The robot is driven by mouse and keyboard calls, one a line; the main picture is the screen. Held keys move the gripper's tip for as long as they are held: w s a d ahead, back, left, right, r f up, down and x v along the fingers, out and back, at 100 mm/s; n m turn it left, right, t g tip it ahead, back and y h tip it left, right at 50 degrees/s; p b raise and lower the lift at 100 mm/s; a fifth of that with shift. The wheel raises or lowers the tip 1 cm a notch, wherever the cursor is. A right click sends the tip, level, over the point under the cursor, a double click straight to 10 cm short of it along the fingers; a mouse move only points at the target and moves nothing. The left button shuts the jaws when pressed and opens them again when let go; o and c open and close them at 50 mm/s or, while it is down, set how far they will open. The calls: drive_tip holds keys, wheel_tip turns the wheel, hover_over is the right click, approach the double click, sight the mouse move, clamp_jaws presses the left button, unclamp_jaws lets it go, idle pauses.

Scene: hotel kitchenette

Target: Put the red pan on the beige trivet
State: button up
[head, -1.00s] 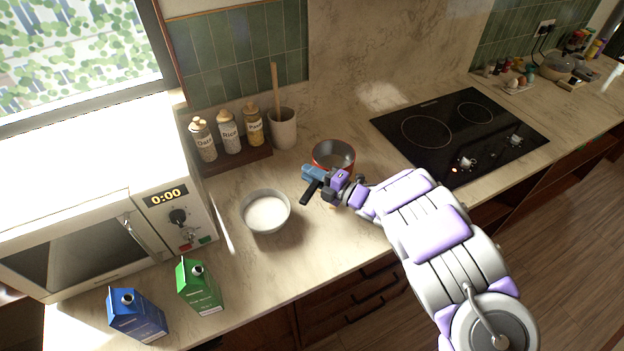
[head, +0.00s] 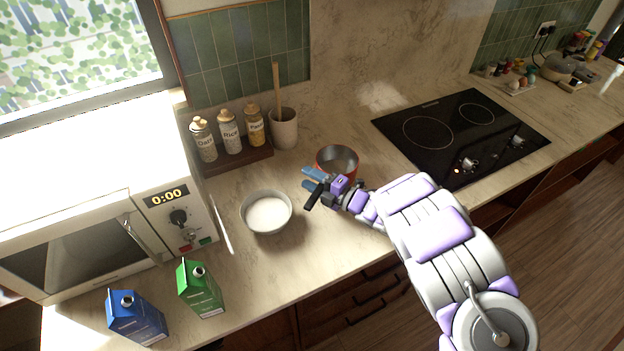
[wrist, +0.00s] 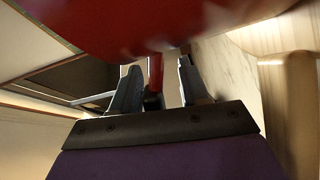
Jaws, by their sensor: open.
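The red pan (head: 322,163) stands on the counter left of the cooktop, with my gripper (head: 312,179) just in front of it. In the wrist view the pan's red body (wrist: 150,20) fills the top. Its red handle with a dark end (wrist: 156,75) shows between the two blue-grey fingers of my gripper (wrist: 159,68). The fingers are apart, with a gap visible beside the handle. In the head view my gripper and arm hide the handle. I cannot make out the beige trivet in the head view.
A white bowl (head: 266,213) stands close left of my gripper. Behind are a utensil crock (head: 284,130) and labelled jars on a wooden rack (head: 240,160). A microwave (head: 100,225), green carton (head: 201,290) and blue carton (head: 136,318) are left. The black cooktop (head: 455,130) is right.

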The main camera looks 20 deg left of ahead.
drive_tip(key=shift+d+r, duration=0.2)
drive_tip(key=shift+d, duration=0.25)
drive_tip(key=d, duration=0.3)
drive_tip(key=s+d, duration=0.1)
drive_tip(key=d, duration=0.3)
drive_tip(key=s+d+p, duration=0.1)
drive_tip(key=d, duration=0.3)
drive_tip(key=shift+s+d, duration=0.15)
drive_tip(key=shift+s, duration=0.05)
